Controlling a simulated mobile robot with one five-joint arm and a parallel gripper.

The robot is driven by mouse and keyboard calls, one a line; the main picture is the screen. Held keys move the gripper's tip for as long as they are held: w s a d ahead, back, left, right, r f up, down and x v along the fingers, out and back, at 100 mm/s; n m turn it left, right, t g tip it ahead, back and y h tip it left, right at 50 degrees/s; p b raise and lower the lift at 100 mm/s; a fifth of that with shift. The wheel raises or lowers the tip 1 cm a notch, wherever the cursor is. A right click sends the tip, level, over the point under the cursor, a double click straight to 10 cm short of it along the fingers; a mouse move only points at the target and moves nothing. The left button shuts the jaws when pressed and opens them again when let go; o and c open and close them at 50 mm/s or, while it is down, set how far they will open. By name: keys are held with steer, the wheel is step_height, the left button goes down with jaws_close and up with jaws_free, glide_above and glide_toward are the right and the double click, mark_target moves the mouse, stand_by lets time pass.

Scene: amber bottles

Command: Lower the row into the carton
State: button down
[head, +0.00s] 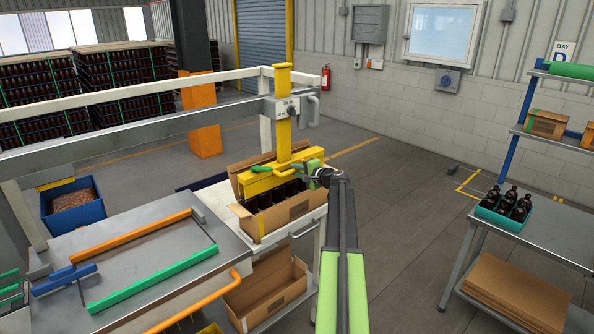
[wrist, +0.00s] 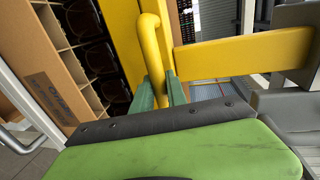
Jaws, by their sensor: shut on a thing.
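A brown open carton (head: 285,214) stands on a white stand, its flaps up. A yellow lifting head (head: 272,181) on a yellow post (head: 284,110) sits low over it. Dark bottles (head: 265,200) show in a row beneath the head, inside the carton walls; whether they hang or rest cannot be told. My gripper (head: 316,172) is at the right end of the head. In the wrist view its green fingers (wrist: 160,92) are shut on the yellow handle (wrist: 153,45). The carton (wrist: 45,75) is at left there, with dividers and dark bottles (wrist: 100,55) in its cells.
A metal bench (head: 150,260) with orange and green rails is at left. Another open carton (head: 268,290) sits below the stand. A teal tray of bottles (head: 503,219) stands on a table at right. White and grey rails (head: 215,78) cross behind. Open floor (head: 400,210) lies between.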

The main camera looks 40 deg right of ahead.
step_height(320, 180, down, 7)
steer(key=b, duration=0.4)
steer(key=shift+a+r, duration=0.1)
steer(key=shift+r, duration=0.1)
steer(key=c, duration=1.3)
jaws_free()
steer(key=shift+c, duration=0.2)
steer(key=shift+s, duration=0.1)
steer(key=p+v, duration=0.3)
steer(key=v, duration=1.4)
steer(key=shift+s, duration=0.1)
